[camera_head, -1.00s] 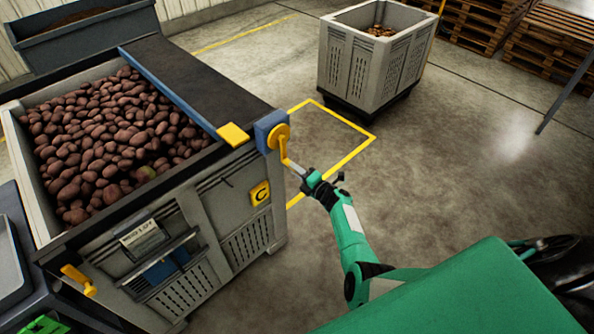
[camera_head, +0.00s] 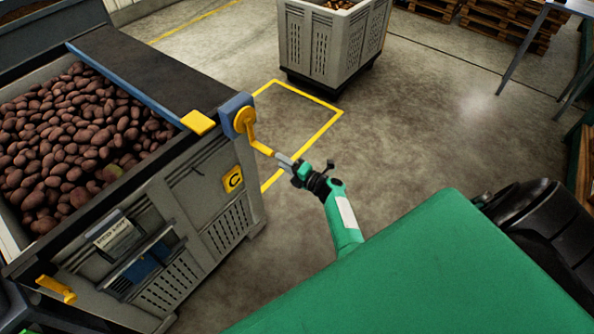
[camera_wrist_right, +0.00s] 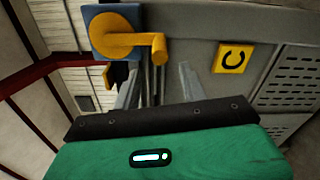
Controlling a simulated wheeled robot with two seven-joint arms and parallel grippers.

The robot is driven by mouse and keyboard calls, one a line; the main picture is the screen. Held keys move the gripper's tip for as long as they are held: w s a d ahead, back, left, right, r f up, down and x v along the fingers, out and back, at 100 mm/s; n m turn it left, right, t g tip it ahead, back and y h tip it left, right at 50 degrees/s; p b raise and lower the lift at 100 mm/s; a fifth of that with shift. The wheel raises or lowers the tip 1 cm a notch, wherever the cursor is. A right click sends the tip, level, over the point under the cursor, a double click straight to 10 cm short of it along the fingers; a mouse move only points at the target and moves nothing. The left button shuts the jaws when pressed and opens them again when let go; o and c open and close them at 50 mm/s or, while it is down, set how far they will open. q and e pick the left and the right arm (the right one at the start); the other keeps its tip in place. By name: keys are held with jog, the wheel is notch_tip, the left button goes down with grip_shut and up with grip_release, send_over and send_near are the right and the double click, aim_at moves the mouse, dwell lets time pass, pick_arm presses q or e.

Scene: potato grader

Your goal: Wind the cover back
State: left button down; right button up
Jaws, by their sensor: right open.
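The dark cover (camera_head: 150,72) lies over the far right part of the potato crate (camera_head: 190,195). Its blue leading bar (camera_head: 130,88) has a yellow tab (camera_head: 198,122) at the near end. A yellow crank (camera_head: 246,123) sits on a blue housing at the crate's near right corner, its arm hanging down. My right gripper (camera_head: 282,160) is at the crank handle's outer end. In the right wrist view the jaws (camera_wrist_right: 158,88) stand apart, with the yellow handle (camera_wrist_right: 158,48) ahead between them; contact is unclear. My left gripper is out of view.
Reddish potatoes (camera_head: 75,140) fill the uncovered part. The crate front carries a yellow C sign (camera_head: 233,179), a label and a yellow lever (camera_head: 57,289). A second grey crate (camera_head: 325,45) stands behind on the floor.

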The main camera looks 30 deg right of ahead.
jog(key=v, duration=0.6)
jog(key=shift+a, duration=0.1)
dwell(0.3)
